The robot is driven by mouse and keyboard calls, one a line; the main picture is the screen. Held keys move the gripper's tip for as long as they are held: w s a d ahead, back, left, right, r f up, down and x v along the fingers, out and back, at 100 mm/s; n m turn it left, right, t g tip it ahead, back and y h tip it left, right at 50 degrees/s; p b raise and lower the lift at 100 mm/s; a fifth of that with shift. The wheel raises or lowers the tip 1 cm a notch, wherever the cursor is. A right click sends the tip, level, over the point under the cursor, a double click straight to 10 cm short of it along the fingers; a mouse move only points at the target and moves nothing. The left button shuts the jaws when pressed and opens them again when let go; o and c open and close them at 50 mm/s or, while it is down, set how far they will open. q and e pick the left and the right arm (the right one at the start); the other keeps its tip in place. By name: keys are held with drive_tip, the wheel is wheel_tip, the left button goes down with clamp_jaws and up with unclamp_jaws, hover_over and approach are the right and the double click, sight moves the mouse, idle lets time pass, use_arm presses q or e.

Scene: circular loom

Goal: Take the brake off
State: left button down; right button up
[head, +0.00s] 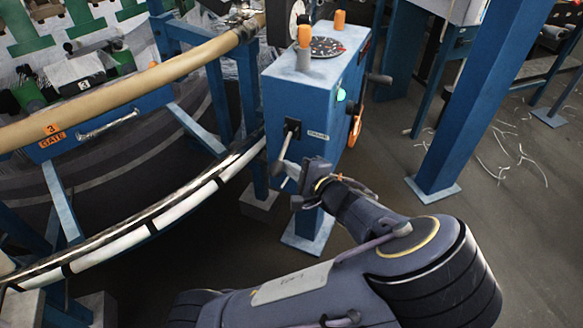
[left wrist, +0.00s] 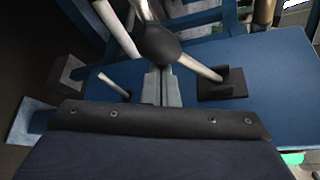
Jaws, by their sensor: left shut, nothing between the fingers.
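The brake lever is a pale metal rod (head: 284,146) on the near face of the blue control box (head: 283,97). It comes out of a black slot plate (head: 292,127) beside a small label. In the left wrist view the lever rod (left wrist: 200,69) runs from its plate (left wrist: 222,84) to a black ball knob (left wrist: 157,43). My left gripper (head: 298,178) is shut and empty in front of the box, beside the lever's end. In the left wrist view its fingertips (left wrist: 161,72) are right at the knob; I cannot tell whether they touch it. My right gripper is out of view.
A short metal peg (left wrist: 113,87) sticks out of the box near the fingers. The box carries orange-capped posts (head: 305,36), a dial (head: 326,47) and an orange handwheel (head: 355,125). The curved loom rail (head: 130,95) lies left. A blue post (head: 470,85) stands right.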

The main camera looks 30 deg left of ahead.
use_arm(q)
wheel_tip(320, 180, up, 9)
drive_tip(key=s+m+g+h+p, duration=0.1)
drive_tip(key=m+g+p, duration=0.4)
drive_tip(key=p, duration=1.7)
drive_tip(key=shift+s+m+g+h, duration=0.25)
drive_tip(key=shift+m+g+h, duration=0.2)
drive_tip(key=shift+m, duration=0.55)
wheel_tip(320, 180, down, 4)
drive_tip(key=b, duration=0.3)
drive_tip(key=v, duration=1)
drive_tip(key=shift+w+d, duration=0.3)
drive_tip(key=shift+w, duration=0.05)
